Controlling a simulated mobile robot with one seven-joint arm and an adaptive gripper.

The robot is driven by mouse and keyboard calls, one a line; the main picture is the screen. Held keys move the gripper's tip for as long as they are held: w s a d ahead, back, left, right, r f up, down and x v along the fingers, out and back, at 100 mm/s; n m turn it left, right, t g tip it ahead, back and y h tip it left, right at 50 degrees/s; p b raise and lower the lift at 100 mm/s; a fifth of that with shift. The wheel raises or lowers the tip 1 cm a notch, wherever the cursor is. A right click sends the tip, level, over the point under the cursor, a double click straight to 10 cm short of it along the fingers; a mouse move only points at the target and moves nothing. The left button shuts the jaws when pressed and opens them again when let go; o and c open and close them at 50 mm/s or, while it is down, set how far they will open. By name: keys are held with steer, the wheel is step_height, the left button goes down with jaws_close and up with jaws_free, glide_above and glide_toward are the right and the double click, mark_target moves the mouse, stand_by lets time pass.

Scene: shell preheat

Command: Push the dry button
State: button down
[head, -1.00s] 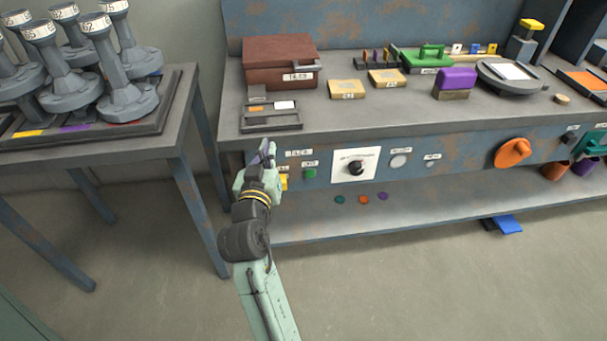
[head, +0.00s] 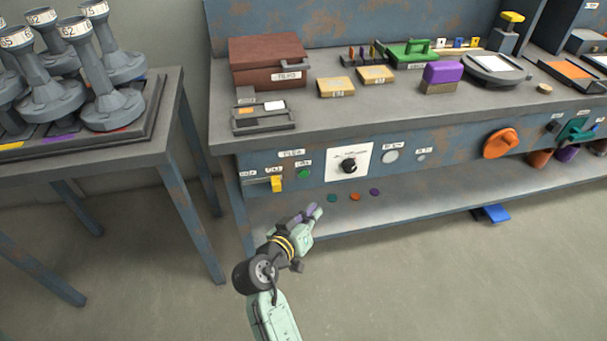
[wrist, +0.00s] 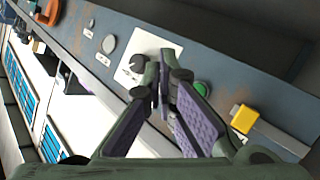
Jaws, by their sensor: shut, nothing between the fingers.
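The bench's front panel (head: 455,143) carries a green round button (head: 304,172), a black knob (head: 349,166) on a white plate, a large pale round button (head: 390,156) and a small grey button (head: 421,157). Their labels are too small to read, so I cannot tell which is the dry button. My gripper (head: 312,211) is shut and empty, below and in front of the panel. In the wrist view its fingers (wrist: 160,88) overlap the panel between the knob (wrist: 138,64) and the green button (wrist: 202,87); no contact is evident. The pale button (wrist: 108,43) lies beyond the knob.
A yellow slider handle (head: 277,184) sits left of the green button. An orange handle (head: 500,143) projects at the right. A lower shelf (head: 430,197) bears small coloured discs. A side table (head: 165,150) with grey funnel-like pieces stands at left.

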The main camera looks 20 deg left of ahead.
steer(key=w+a, duration=0.5)
steer(key=w, duration=0.2)
steer(key=shift+w, duration=0.15)
steer(key=shift+b, duration=0.3)
stand_by(1.2)
steer(key=shift+w+a, duration=0.25)
steer(key=shift+w, duration=0.1)
steer(key=shift+w+a, duration=0.2)
steer(key=shift+w, duration=0.15)
stand_by(0.6)
stand_by(0.4)
steer(key=shift+s+d, duration=0.45)
steer(key=shift+s, duration=0.25)
steer(key=s+d, duration=0.2)
steer(key=s, duration=0.2)
steer(key=shift+s+d, duration=0.1)
steer(key=shift+d, duration=0.3)
